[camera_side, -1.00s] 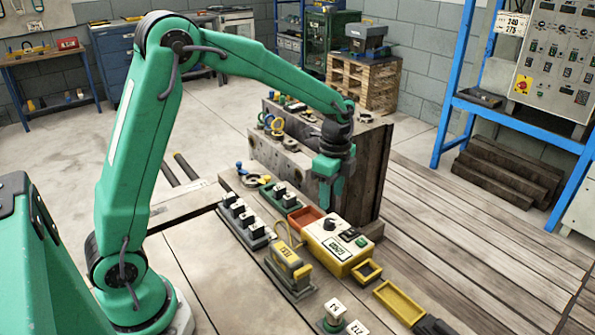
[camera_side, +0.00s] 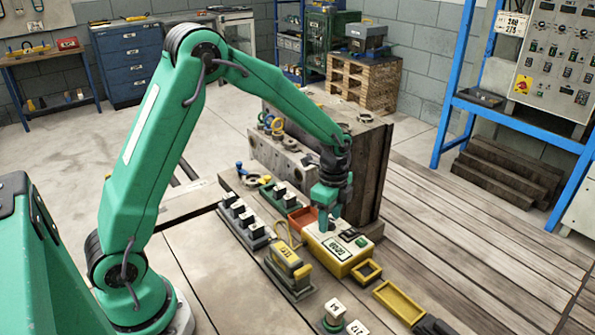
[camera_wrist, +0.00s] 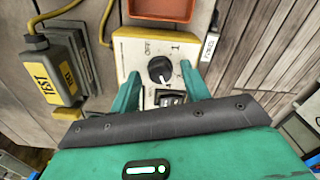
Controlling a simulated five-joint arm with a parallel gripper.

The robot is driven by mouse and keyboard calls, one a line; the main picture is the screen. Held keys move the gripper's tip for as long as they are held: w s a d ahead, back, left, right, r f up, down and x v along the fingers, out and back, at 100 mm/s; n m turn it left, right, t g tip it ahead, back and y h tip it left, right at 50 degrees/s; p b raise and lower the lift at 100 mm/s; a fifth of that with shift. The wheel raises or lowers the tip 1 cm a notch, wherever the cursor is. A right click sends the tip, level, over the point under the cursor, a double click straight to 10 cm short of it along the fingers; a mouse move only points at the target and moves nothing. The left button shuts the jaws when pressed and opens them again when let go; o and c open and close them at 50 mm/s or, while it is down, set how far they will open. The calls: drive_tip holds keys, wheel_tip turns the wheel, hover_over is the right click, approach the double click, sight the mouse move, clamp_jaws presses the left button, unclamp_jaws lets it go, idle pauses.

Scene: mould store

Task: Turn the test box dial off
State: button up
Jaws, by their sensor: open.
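The test box (camera_side: 350,266) is yellow with a cream top and stands on the bench in the side view. In the wrist view its cream top (camera_wrist: 130,52) carries a round black dial (camera_wrist: 159,69) with printed marks above it, one like OFF and one like I. I cannot surely read the dial's setting. My gripper (camera_side: 327,224) points down over the box top and hides the dial in the side view. In the wrist view my gripper (camera_wrist: 160,74) is open, with a green finger on each side of the dial. I cannot tell whether they touch it.
An orange-red tray (camera_side: 302,217) sits just behind the box. A grey block with a yellow TEST label (camera_side: 288,262) is on its left. Yellow open frames (camera_side: 398,302) lie to the right. A big mould block (camera_side: 368,175) rises close behind my gripper.

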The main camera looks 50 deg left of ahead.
drive_tip(key=c, duration=1)
